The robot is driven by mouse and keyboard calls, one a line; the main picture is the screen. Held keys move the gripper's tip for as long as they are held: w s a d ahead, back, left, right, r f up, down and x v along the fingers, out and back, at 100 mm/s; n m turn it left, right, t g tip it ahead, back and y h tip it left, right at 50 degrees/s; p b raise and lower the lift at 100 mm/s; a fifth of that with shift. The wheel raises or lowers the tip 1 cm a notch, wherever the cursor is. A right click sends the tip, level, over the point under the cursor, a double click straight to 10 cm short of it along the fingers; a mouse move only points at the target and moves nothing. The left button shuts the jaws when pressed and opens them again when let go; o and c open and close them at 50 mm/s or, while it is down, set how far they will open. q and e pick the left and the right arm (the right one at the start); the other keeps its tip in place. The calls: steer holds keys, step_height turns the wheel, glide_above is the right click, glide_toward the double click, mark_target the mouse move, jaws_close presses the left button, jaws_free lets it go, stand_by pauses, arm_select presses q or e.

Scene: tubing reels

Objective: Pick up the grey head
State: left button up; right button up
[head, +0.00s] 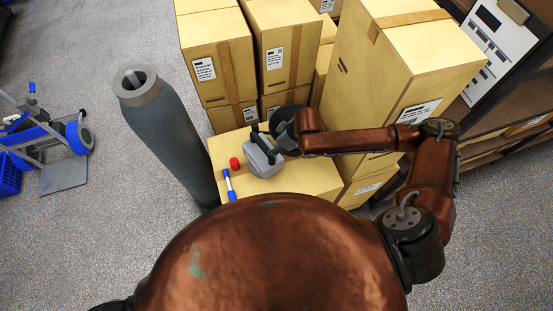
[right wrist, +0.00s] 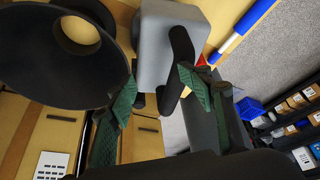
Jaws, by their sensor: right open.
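The grey head (head: 262,161), a blocky grey piece with a dark bar on it, rests on top of a low cardboard box (head: 310,184). It also shows in the right wrist view (right wrist: 165,42), beyond the fingers. My right gripper (head: 277,143) is at the head's right side in the head view. In the right wrist view its green-padded fingers (right wrist: 160,88) are apart, with part of the dark bar near the right finger. I cannot tell whether they touch. A dark flared ring (right wrist: 28,62) is beside the left finger. My left gripper is not in view.
A red piece (head: 234,163) and a blue-and-white stick (head: 229,184) lie on the box left of the head. A tall grey roll (head: 165,125) stands left of it. Stacked cartons (head: 217,62) rise behind and to the right. A blue cart (head: 45,132) is far left; floor between is clear.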

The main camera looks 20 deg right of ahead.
mark_target(277, 156)
step_height(277, 156, down, 3)
steer(key=shift+f, duration=0.15)
steer(key=shift+w+f, duration=0.35)
steer(key=shift+w, duration=0.1)
steer(key=shift+s+r, duration=0.15)
steer(key=shift+r, duration=0.05)
steer(key=shift+c, duration=0.9)
steer(key=c, duration=0.8)
steer(key=shift+a, duration=0.1)
jaws_close()
steer(key=shift+s+f, duration=0.1)
